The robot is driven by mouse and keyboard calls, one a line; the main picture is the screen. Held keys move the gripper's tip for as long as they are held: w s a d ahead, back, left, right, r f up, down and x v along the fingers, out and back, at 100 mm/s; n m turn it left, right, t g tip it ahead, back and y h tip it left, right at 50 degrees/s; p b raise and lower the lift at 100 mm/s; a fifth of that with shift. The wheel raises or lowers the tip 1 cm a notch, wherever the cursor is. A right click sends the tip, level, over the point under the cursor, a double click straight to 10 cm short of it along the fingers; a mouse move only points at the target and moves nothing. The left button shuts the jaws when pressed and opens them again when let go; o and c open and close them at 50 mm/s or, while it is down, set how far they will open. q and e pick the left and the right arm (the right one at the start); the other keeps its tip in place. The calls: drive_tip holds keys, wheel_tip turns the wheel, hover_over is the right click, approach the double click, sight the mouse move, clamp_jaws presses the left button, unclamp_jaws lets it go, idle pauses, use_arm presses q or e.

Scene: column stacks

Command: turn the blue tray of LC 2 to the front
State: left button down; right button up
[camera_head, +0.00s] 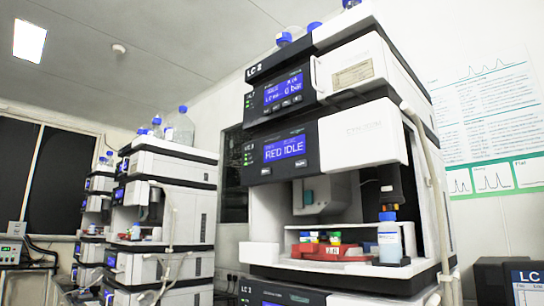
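The LC 2 stack (258,71) fills the middle right of the head view. Its sampler display (285,148) reads "RED IDLE". In the open bay below, a red tray (325,252) with a white label faces front. Vials with yellow, green and blue caps (320,238) stand at it. No blue tray can be made out; the bay's back is partly hidden. A blue-capped bottle (389,238) stands at the bay's right front. A dark part (388,188) hangs above the bottle; I cannot tell what it is. Neither of my grippers shows.
Another instrument stack (170,190) stands to the left, with bottles (182,125) on top. A pale tube (428,170) runs down the right side of LC 2. A poster (485,110) hangs on the right wall. A dark box labelled LC (510,276) is at lower right.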

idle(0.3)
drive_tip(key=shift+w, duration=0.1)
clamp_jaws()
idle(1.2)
